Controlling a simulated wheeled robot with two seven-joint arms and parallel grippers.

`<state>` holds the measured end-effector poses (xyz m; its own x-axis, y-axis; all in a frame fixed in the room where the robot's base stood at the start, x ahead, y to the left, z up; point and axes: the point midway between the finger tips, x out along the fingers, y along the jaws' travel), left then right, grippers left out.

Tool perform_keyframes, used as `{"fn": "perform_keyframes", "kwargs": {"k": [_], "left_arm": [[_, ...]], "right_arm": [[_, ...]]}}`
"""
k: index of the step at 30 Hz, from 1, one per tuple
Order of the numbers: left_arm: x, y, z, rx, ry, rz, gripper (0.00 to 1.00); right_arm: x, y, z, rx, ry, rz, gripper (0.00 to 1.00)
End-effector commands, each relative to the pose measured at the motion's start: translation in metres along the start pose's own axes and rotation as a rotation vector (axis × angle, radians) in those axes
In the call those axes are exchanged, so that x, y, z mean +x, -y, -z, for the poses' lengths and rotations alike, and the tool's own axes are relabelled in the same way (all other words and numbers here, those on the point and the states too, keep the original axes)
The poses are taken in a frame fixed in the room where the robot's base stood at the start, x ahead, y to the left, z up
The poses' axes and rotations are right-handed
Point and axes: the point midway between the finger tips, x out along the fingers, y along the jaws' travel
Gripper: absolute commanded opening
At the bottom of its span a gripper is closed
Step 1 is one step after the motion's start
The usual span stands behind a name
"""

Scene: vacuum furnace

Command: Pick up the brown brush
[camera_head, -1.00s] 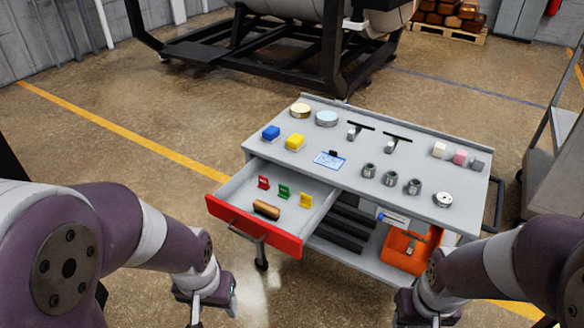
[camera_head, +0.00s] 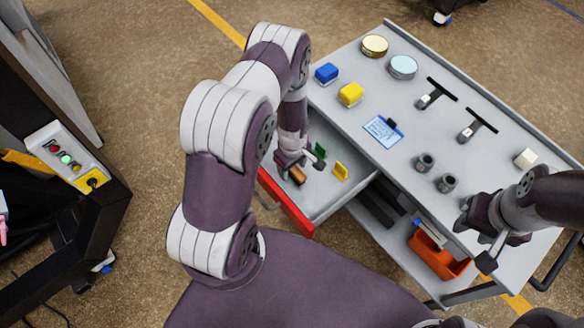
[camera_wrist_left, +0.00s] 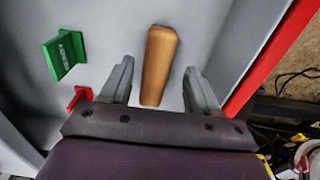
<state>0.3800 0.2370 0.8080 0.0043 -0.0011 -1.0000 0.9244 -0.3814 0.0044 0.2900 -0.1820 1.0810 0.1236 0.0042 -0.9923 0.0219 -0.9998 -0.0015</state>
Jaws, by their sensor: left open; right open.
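The brown brush (camera_head: 297,175) lies in the open red-fronted drawer (camera_head: 322,208), partly hidden under my left gripper in the head view. In the left wrist view its wooden body (camera_wrist_left: 158,62) lies lengthwise between the two fingers, with a gap on each side. My left gripper (camera_head: 290,166) is open over the drawer, and its fingers also show in the left wrist view (camera_wrist_left: 157,88). My right gripper (camera_head: 486,246) is open and empty near the front right edge of the cart top.
A green piece (camera_head: 320,150) and a yellow piece (camera_head: 341,171) stand in the drawer. A red piece (camera_wrist_left: 80,95) shows beside the left finger. The cart top (camera_head: 400,125) carries blocks, discs, T-shaped tools and metal cylinders. An orange bin (camera_head: 438,255) sits below.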

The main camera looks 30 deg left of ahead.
Motion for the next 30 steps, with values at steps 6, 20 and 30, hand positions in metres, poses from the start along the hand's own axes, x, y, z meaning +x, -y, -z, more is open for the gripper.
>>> {"fn": "perform_keyframes", "kwargs": {"k": [6, 20, 30], "left_arm": [[0.02, -0.001, 0.001, 0.001, -0.001, -0.002, 0.62], [0.019, -0.001, 0.001, 0.001, -0.001, -0.002, 0.04], [0.003, -0.002, 0.001, 0.001, -0.003, -0.005, 0.04]], "right_arm": [[-0.002, 0.0, 0.001, 0.0, 0.0, 0.0, 0.43], [-0.002, 0.0, 0.001, 0.0, 0.0, 0.0, 0.43], [0.002, 0.0, 0.0, 0.0, 0.0, 0.0, 0.43]]}}
